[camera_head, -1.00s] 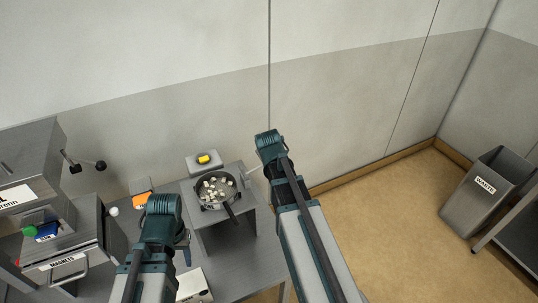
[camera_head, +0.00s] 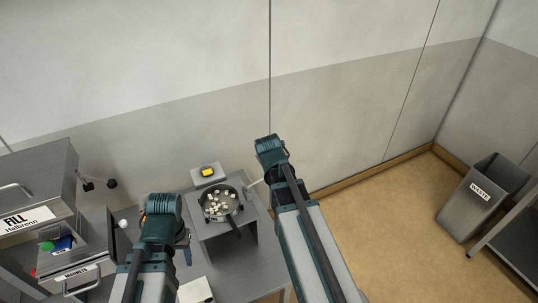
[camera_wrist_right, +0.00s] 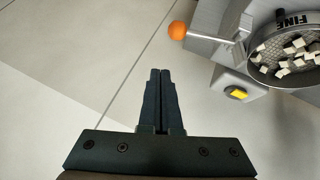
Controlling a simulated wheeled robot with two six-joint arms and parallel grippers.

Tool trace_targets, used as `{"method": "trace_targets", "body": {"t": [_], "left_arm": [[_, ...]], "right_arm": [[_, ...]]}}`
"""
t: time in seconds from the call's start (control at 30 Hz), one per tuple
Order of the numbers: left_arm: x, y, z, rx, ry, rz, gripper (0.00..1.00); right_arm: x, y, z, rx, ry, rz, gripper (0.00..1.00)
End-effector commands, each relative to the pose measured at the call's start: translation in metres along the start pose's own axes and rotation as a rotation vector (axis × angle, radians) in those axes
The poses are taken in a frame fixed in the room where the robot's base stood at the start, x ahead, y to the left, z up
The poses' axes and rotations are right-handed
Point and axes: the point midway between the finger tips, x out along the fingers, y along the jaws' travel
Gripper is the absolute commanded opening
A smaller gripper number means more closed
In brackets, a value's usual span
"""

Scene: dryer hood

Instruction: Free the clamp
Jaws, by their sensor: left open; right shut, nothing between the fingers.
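A lever with an orange ball knob (camera_wrist_right: 178,30) sticks out beside the round sieve in the right wrist view; it looks like the clamp's handle, but I cannot tell its locked state. The sieve (camera_wrist_right: 259,72) is marked FINE and holds pale cubes. The sieve also shows in the head view (camera_head: 236,213), on a grey stand. My right gripper (camera_wrist_right: 160,72) is shut and empty, apart from the knob, over bare floor or wall. My left gripper (camera_head: 186,250) is open, mostly hidden behind its own wrist, left of the stand.
A small box with a yellow button (camera_head: 207,172) stands behind the sieve. At left are a FILL housing (camera_head: 45,180) and an open MAGNETS drawer (camera_head: 88,280) with coloured items. A WASTE bin (camera_head: 463,215) stands far right. The floor between is clear.

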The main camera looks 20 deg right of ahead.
Motion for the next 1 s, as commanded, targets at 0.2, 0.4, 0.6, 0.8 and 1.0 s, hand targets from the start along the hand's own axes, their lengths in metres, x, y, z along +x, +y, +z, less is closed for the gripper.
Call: {"method": "trace_targets", "body": {"t": [0.2, 0.4, 0.6, 0.8, 1.0], "left_arm": [[-0.038, -0.004, 0.003, 0.002, -0.002, 0.000, 0.50], [-0.046, -0.004, 0.003, 0.003, -0.002, 0.000, 0.50], [-0.045, -0.004, 0.003, 0.004, -0.002, 0.000, 0.50], [-0.045, -0.004, 0.003, 0.004, -0.002, 0.000, 0.50], [-0.032, -0.003, 0.002, 0.004, -0.002, 0.000, 0.50]], "right_arm": [[-0.045, 0.008, -0.002, 0.000, 0.001, 0.000, 0.00], [-0.056, 0.009, 0.000, 0.000, 0.001, 0.000, 0.00], [-0.054, 0.009, 0.000, 0.000, 0.001, 0.000, 0.00], [-0.054, 0.009, 0.000, 0.000, 0.001, -0.001, 0.00], [-0.048, -0.012, 0.009, -0.007, -0.019, -0.026, 0.00]]}}
